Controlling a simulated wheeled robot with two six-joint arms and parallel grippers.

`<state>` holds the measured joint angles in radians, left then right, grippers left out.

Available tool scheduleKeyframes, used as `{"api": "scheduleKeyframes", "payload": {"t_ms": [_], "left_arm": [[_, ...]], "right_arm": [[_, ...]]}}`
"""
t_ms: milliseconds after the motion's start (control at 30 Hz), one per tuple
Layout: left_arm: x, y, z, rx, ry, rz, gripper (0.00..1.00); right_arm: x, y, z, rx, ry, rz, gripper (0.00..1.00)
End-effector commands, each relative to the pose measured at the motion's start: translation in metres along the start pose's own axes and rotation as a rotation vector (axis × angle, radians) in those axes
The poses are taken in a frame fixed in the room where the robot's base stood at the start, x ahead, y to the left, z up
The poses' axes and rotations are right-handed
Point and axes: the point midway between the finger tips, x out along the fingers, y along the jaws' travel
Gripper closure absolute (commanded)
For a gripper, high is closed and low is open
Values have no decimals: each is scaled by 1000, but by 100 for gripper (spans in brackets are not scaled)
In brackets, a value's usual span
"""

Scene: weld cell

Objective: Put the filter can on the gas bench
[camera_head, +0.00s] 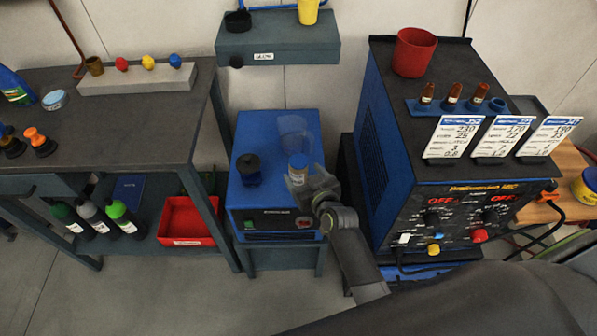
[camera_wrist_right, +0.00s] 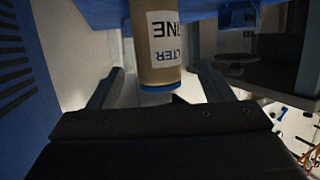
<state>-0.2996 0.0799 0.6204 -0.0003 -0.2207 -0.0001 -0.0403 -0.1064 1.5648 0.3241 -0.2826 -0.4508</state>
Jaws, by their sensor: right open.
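The filter can (camera_head: 298,170) is a small tan cylinder with a white label and a blue end. It stands on top of the blue cabinet (camera_head: 262,200), at the right side. My right gripper (camera_head: 303,182) is at the near side of the can and partly covers it. In the right wrist view the can (camera_wrist_right: 158,50) shows upside down, with part of its label readable. The open fingers (camera_wrist_right: 160,92) lie either side of it with gaps. No sign marks the gas bench, so I cannot tell which surface it is. My left gripper is out of view.
A dark jar (camera_head: 249,170) and a clear cup (camera_head: 295,128) share the cabinet top. A workbench (camera_head: 140,125) is left, with bottles and a red tray (camera_head: 188,220) below. A welder (camera_head: 385,150) stands right. A wall shelf (camera_head: 285,50) is behind.

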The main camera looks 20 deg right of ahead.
Motion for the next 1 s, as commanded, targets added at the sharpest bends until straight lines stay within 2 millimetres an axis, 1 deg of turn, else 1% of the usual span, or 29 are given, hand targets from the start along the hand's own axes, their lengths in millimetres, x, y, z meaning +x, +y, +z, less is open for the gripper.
{"api": "scheduleKeyframes", "payload": {"t_ms": [33, 167, 200, 300, 400, 600, 900, 1000], "left_arm": [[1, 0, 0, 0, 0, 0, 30], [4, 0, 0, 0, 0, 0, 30], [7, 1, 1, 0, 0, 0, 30], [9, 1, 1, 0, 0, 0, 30], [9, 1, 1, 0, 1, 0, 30], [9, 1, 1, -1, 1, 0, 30], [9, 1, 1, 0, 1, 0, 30], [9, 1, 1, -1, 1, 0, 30]], "right_arm": [[8, 1, -2, -4, 3, 0, 26], [27, 2, -4, -4, 3, 0, 26], [32, 2, -2, -2, 2, -1, 26], [41, 2, -2, -1, 1, 0, 26], [44, 2, -3, -1, 1, 0, 26], [44, 2, -4, -1, 1, 1, 26], [44, 2, -4, -1, 1, 1, 65], [44, 2, -4, -1, 2, 1, 76]]}}
